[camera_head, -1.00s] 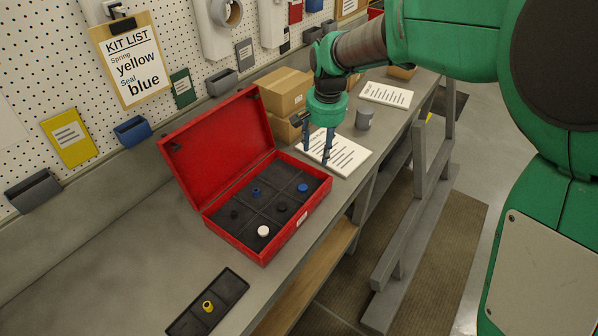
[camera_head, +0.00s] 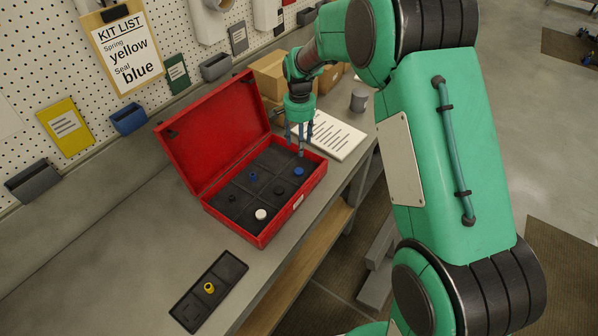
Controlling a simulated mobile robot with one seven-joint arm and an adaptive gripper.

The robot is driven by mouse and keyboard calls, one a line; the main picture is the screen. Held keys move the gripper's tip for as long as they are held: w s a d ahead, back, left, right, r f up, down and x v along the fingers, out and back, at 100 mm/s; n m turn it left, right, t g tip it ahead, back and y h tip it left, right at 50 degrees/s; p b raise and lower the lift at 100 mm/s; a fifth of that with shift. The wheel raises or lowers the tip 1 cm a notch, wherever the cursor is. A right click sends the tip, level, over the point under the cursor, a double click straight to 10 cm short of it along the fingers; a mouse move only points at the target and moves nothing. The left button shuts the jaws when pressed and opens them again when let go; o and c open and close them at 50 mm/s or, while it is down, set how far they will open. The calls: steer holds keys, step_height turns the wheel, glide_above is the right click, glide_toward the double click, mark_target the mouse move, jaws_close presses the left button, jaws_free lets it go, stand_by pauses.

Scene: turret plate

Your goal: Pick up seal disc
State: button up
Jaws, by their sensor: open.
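The kit list (camera_head: 125,50) on the pegboard reads spring yellow, seal blue. The open red case (camera_head: 281,222) has a dark compartmented insert. A flat blue disc (camera_head: 299,171) lies in its right-hand compartment. A taller blue piece (camera_head: 252,176), which looks like a spring, stands in a back compartment. A white disc (camera_head: 260,214), a black disc (camera_head: 279,190) and a small black piece (camera_head: 232,198) are in other compartments.
A dark tray (camera_head: 233,268) in front of the case holds a yellow spring (camera_head: 209,287). The raised red lid (camera_head: 213,130) stands left of my gripper. Cardboard boxes (camera_head: 270,73), a paper sheet (camera_head: 338,136) and a grey cup (camera_head: 359,101) are behind. Bench left of the tray is clear.

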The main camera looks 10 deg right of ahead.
steer(key=shift+f, duration=0.1)
glide_above(299, 171)
step_height(299, 171, down, 8)
steer(key=shift+s+d+r, duration=0.1)
steer(key=shift+r, duration=0.05)
steer(key=shift+f, duration=0.4)
steer(key=shift+f, duration=2.6)
steer(key=shift+c, duration=0.2)
steer(key=c, duration=0.9)
